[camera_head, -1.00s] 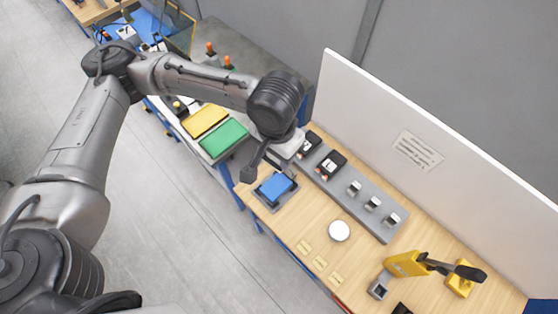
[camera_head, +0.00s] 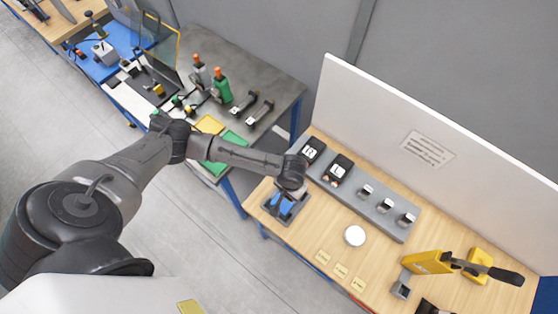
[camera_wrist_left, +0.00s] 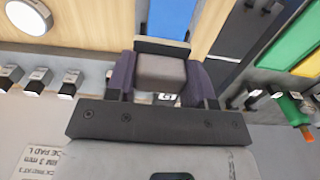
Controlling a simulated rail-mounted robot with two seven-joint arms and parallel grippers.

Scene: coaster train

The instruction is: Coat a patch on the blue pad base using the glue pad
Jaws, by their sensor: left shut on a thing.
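The blue pad base (camera_head: 279,206) sits in a dark grey tray (camera_head: 294,214) at the left end of the wooden bench. Its blue face also shows at the top of the left wrist view (camera_wrist_left: 172,16), beyond the fingers. My left gripper (camera_wrist_left: 159,75) is shut on a grey-beige block (camera_wrist_left: 160,70) with a dark bar at its far end; this may be the glue pad, but I cannot tell for sure. In the head view my left wrist is over the tray's back side and hides the fingers and block. Contact with the blue face cannot be seen.
A grey rail (camera_head: 375,208) behind holds two black labelled boxes (camera_head: 338,168) and several small metal blocks. A white disc (camera_head: 355,236), several small yellowish tags (camera_head: 341,270) and a yellow clamp tool (camera_head: 428,263) lie right. A white panel (camera_head: 440,155) stands behind.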

